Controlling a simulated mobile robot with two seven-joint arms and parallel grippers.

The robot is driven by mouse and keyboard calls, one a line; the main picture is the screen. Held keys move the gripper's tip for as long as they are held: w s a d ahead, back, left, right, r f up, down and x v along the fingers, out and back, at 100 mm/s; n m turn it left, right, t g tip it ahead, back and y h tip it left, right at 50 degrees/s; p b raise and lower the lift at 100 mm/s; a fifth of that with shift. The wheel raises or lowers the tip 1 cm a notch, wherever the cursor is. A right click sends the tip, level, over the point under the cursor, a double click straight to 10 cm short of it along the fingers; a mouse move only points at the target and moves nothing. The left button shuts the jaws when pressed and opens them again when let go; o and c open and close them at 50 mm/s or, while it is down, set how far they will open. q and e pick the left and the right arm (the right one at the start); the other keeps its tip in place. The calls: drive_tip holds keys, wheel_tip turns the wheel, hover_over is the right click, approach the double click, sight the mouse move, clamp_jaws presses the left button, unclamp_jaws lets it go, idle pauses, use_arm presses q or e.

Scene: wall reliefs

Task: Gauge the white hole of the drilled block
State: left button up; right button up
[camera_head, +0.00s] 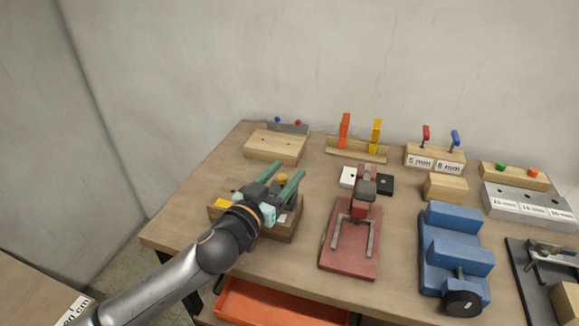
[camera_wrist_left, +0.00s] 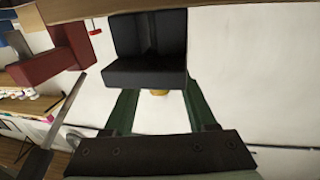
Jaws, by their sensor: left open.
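A wooden block (camera_head: 285,232) with a yellow patch and a white patch on its top stands at the left of the bench; I take it for the drilled block. My left gripper (camera_head: 288,173) reaches over it with two green fingers apart, hiding much of its top. A small yellow-orange knob (camera_head: 282,180) shows between the fingers; it also shows in the left wrist view (camera_wrist_left: 158,92). I cannot tell what it sits on, and no contact with the fingers shows. The white hole itself cannot be made out. My right gripper is not in view.
A rack with red and blue handles (camera_head: 435,158) labelled 5 mm and 8 mm stands at the back. A red stand (camera_head: 349,260) and a blue vise (camera_head: 455,250) stand right of the block. An orange tray (camera_head: 280,303) lies below the bench's front edge.

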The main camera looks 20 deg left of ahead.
use_arm(q)
drive_tip(key=shift+x, duration=1.1)
drive_tip(key=shift+c, duration=0.4)
clamp_jaws()
